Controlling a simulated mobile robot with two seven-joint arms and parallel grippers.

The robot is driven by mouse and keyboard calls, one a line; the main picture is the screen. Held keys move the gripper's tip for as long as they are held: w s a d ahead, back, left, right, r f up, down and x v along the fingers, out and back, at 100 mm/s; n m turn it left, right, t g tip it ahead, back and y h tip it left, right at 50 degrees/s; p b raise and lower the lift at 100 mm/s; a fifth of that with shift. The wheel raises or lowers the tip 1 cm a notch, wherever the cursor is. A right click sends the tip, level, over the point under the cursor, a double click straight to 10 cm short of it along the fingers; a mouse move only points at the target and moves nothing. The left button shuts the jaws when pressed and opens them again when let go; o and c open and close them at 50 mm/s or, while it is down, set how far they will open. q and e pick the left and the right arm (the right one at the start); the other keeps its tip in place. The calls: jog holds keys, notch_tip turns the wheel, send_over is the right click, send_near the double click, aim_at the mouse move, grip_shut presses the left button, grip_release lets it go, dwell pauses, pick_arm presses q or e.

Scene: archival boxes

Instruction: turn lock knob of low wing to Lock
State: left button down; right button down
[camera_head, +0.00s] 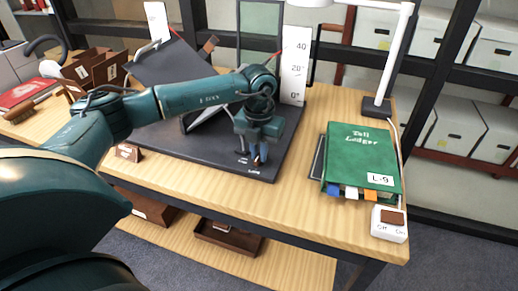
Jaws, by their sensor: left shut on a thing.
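My left arm reaches in from the left over a dark book cradle (268,165) on the wooden table. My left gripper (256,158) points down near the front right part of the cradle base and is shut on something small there. The lock knob itself is hidden by the gripper, so its setting cannot be read. A small white label shows on the base just in front of the fingers. A dark wing panel (165,62) rises tilted at the left behind my arm. My right gripper is not in view.
A white angle scale (295,65) stands behind the cradle. A green ledger (362,158) lies to the right, with a lamp (388,60) behind it and a white switch box (389,223) in front. Brown boxes (97,68) and a red book (22,92) are at left.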

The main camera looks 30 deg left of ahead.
aim_at(259, 155)
pick_arm(q)
jog(key=shift+n, duration=0.5)
jog(key=c, duration=1.4)
grip_release()
jog(key=shift+c, duration=0.2)
notch_tip(259, 155, up, 13)
